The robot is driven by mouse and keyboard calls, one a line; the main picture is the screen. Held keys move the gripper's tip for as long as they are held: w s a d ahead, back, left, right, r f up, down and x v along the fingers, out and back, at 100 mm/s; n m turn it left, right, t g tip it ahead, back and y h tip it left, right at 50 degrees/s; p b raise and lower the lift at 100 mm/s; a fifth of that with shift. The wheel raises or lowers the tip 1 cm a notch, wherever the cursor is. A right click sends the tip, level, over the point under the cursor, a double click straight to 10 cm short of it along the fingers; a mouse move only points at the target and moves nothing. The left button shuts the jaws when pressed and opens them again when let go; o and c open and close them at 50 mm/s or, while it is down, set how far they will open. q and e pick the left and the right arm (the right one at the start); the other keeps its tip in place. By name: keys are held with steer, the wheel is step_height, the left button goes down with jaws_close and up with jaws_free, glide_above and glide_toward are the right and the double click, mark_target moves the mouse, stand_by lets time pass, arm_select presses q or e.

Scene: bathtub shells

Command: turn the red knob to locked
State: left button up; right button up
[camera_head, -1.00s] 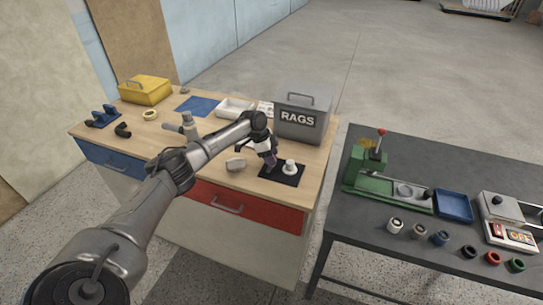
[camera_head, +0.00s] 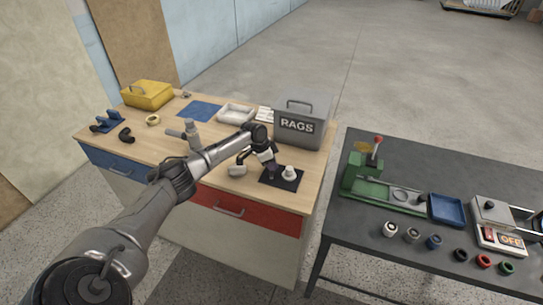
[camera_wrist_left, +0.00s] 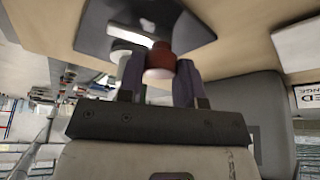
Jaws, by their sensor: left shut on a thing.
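The red knob (camera_wrist_left: 160,60) shows in the left wrist view, between the two dark purple fingers of my left gripper (camera_wrist_left: 158,78). The fingers are shut on it. In the head view my left gripper (camera_head: 271,171) is over the left part of a black plate (camera_head: 284,185) on the wooden workbench, and hides the red knob. A white knob (camera_head: 289,173) stands on the same plate, just right of the gripper. I cannot read any locked mark. My right gripper is not in view.
A grey RAGS box (camera_head: 304,132) stands close behind the plate. A pale rounded object (camera_head: 237,170) and a grey fixture (camera_head: 190,132) are left of my gripper. A dark table (camera_head: 350,235) with a green press (camera_head: 385,190) stands to the right, across a gap.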

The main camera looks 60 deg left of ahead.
arm_select(q)
steer(key=n+y+p, duration=0.1)
steer(key=n+p, duration=0.1)
steer(key=p, duration=0.1)
steer(key=n+y+p, duration=0.1)
steer(key=n+p, duration=0.2)
steer(key=p, duration=0.1)
steer(key=n+y+p, duration=0.1)
steer(key=n+p, duration=0.2)
steer(key=shift+w+d+r+p, duration=0.1)
steer(key=shift+d+r+p, duration=0.1)
steer(key=shift+r+p, duration=0.15)
steer(key=shift+n+y+p, duration=0.5)
steer(key=shift+n+p, duration=0.25)
steer(key=shift+n, duration=0.25)
steer(key=n+p, duration=0.1)
steer(key=n+g+y, duration=0.1)
steer(key=n, duration=0.1)
steer(key=shift+f+n+p, duration=0.2)
steer(key=shift+n+p, duration=0.1)
steer(key=shift+p, duration=0.1)
steer(key=shift+n, duration=0.6)
steer(key=o, duration=0.9)
steer(key=shift+f+g, duration=0.15)
steer(key=shift+g, duration=0.15)
steer(key=shift+o, duration=0.2)
